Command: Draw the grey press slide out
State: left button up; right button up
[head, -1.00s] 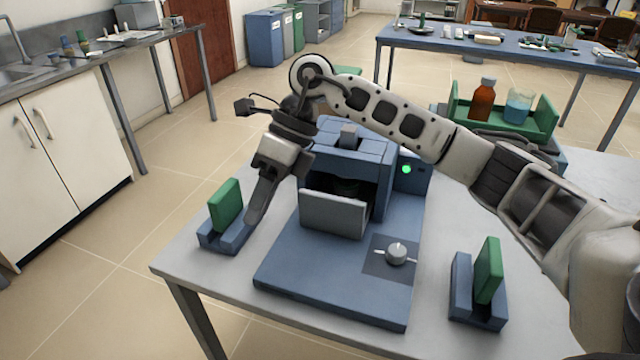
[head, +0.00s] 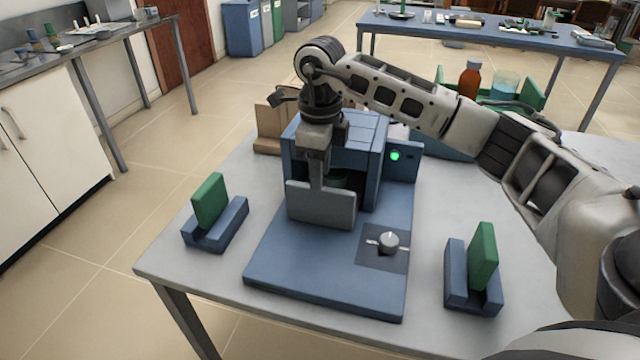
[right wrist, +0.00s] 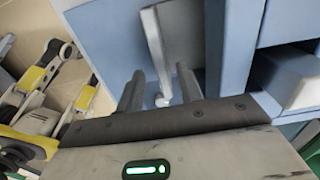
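The blue press (head: 375,150) stands on a grey table. The grey press slide (head: 322,208) shows as an upright grey front plate at the press's open mouth; the dark space behind it is partly hidden. My right gripper (head: 317,180) points down at the plate's top edge, near its middle. In the right wrist view its two dark fingers (right wrist: 160,90) are apart, with the grey plate (right wrist: 154,42) seen edge-on between them. I see no clear contact. My left gripper is not in view.
A knob (head: 388,241) sits on the press base, and a green lamp (head: 395,156) is lit. Green slabs stand in blue holders at left (head: 215,232) and right (head: 458,285). A brown box (head: 270,122) is behind.

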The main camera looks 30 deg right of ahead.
jog(key=shift+f, duration=2)
grip_shut()
